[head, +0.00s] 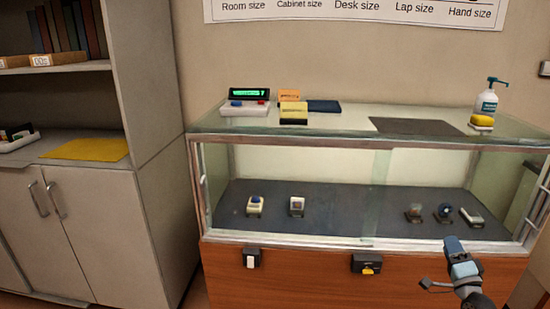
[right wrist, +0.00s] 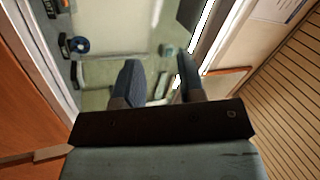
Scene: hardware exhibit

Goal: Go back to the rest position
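My right gripper (head: 458,250) is at the lower right of the head view, in front of the wooden base of a glass display case (head: 330,240). In the right wrist view its two fingers (right wrist: 159,75) stand apart with nothing held between them, so it is open and empty. Parts of the case and small exhibits show beyond the fingers there. My left gripper is in neither view.
On the glass top are a device with a green display (head: 249,94), a yellow box (head: 293,112), a dark mat (head: 416,126) and a pump bottle (head: 487,101). Several small exhibits stand inside the case. A cabinet with a yellow sheet (head: 88,149) is at left.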

